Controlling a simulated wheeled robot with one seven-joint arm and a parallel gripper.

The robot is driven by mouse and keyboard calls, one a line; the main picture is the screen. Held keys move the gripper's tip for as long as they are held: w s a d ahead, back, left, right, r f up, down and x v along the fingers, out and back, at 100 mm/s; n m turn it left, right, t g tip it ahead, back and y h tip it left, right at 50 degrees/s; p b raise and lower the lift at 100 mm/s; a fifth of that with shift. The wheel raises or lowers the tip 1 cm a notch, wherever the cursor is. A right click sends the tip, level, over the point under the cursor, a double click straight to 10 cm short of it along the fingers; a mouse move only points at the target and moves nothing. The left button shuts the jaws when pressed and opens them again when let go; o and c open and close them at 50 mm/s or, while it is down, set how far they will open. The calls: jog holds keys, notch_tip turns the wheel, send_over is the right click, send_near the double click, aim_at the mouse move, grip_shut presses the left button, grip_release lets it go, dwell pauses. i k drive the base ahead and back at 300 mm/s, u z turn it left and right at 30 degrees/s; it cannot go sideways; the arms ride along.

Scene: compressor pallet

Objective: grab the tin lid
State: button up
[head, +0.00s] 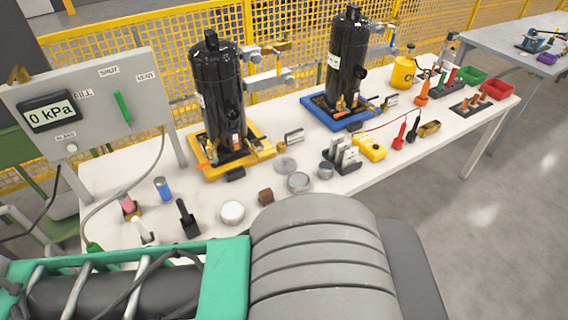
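Several small round items sit on the white table (390,172) in front of the compressors. A flat grey disc (285,163) lies near the yellow pallet. A low round metal tin or lid (299,182) with a bright rim is just in front of it. A white-topped round piece (232,212) lies nearer to me. I cannot tell for sure which is the tin lid; the flat disc and the rimmed piece look likeliest. My arm crosses the bottom of the head view in front of the table's near edge. My gripper is not in view.
Two black compressors stand on a yellow pallet (262,150) and a blue pallet (338,120). A gauge panel (95,90) with a hose stands left. Floor is clear at right.

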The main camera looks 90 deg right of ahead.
aim_at(284, 165)
jog(key=u, duration=0.65)
jog(key=i, duration=0.5)
jog(key=u, duration=0.35)
jog(key=k, duration=1.4)
